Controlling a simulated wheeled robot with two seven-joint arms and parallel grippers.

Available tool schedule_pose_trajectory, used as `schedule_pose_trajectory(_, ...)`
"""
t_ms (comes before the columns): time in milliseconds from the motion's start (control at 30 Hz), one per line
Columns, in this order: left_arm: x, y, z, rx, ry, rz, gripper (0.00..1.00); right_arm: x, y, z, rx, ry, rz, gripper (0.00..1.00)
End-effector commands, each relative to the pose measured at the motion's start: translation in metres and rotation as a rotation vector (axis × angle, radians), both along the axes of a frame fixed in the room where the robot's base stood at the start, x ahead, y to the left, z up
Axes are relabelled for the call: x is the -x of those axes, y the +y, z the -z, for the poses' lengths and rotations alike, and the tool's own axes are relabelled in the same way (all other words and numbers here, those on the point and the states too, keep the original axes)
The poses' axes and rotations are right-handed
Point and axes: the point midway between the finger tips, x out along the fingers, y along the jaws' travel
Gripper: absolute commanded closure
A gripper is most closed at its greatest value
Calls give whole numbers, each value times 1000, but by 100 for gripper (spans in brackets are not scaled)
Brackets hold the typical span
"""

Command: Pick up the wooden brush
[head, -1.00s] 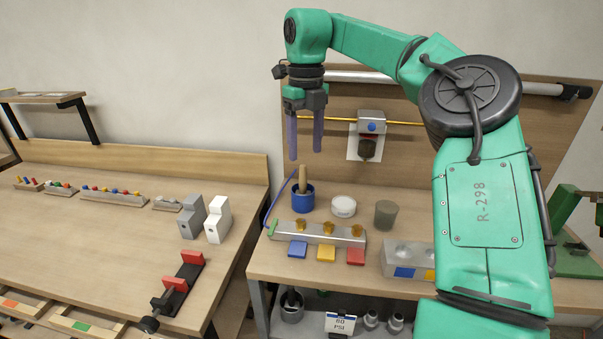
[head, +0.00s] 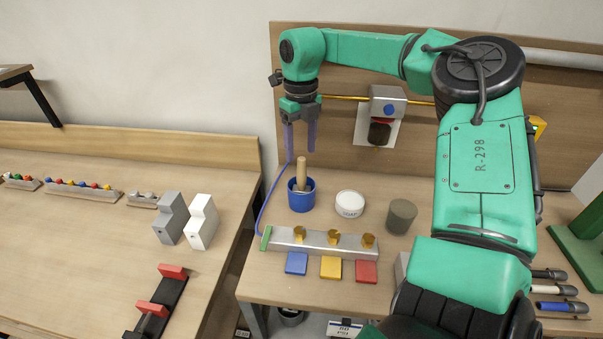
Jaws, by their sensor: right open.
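The wooden brush (head: 301,172) stands upright in a blue cup (head: 301,199) on the right-hand workbench; its light handle sticks up and its lower end is hidden inside the cup. My left gripper does not show.
Beside the cup stand a white soap tub (head: 350,204) and a grey-green cylinder (head: 401,216). In front lie a metal bar with brass knobs (head: 318,244) and blue, yellow and red blocks (head: 331,267). A wall dispenser (head: 384,112) hangs behind. A thin blue cord runs left of the cup.

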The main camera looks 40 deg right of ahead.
Motion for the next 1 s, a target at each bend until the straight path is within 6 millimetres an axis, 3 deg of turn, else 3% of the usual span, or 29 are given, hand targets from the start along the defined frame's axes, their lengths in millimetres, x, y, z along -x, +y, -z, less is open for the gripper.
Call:
schedule_pose_trajectory(67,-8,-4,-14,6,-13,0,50,2,-1,11,-4,7,0,36)
schedule_pose_trajectory(200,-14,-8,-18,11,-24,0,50,1,-2,35,-2,4,0,36)
schedule_pose_trajectory(400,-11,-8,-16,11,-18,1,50,1,-2,40,-1,0,0,36)
schedule_pose_trajectory(433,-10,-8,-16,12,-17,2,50,1,-2,40,-1,0,0,40)
schedule_pose_trajectory(600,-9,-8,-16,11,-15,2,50,1,-2,39,0,0,0,100)
schedule_pose_trajectory(1000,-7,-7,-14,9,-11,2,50,0,-2,34,1,0,0,100)
